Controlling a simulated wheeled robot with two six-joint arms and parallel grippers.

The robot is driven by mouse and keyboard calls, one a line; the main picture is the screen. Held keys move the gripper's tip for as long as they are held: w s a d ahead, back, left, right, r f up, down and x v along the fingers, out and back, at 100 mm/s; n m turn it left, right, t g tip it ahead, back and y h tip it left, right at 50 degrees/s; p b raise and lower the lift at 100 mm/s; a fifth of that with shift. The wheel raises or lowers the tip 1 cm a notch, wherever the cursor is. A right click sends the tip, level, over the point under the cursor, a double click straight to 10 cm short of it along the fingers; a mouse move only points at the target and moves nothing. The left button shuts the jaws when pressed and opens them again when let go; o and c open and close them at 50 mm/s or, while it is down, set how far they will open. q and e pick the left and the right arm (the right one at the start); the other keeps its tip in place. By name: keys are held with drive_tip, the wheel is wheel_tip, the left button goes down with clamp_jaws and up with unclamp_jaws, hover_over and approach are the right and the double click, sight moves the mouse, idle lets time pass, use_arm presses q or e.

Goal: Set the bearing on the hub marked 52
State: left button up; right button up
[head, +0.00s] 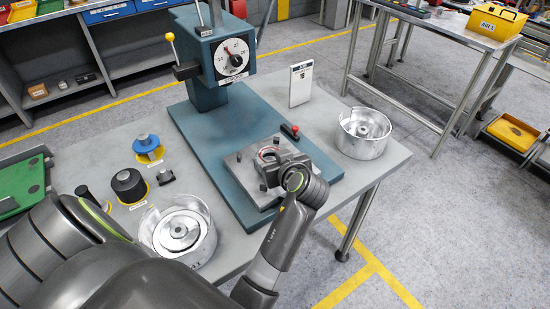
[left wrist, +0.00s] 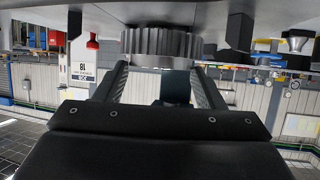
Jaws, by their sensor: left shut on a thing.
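My left gripper (head: 272,166) is low over a grey plate (head: 243,169) on the press base. In the left wrist view the gripper (left wrist: 162,62) is shut on a ribbed grey metal ring (left wrist: 160,42), close to a flat surface. In the head view the ring is mostly hidden by the gripper; a round part with a reddish inside (head: 267,152) shows there. I cannot tell whether the ring is the bearing. One silver round housing (head: 205,246) stands at the front and another (head: 364,150) at the right. No mark 52 is readable. My right gripper is not in view.
The teal press (head: 206,88) with a dial stands behind. A card (head: 300,84) and a red-handled part (head: 290,130) are near the plate. Blue (head: 147,143) and black (head: 128,184) round parts lie at the left. Table is clear between base and right housing.

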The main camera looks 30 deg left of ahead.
use_arm(q)
drive_tip(key=shift+f, duration=0.1)
drive_tip(key=o, duration=1.2)
wheel_tip(320, 180, up, 9)
drive_tip(key=p, duration=0.8)
drive_tip(key=shift+f, duration=0.1)
idle(0.4)
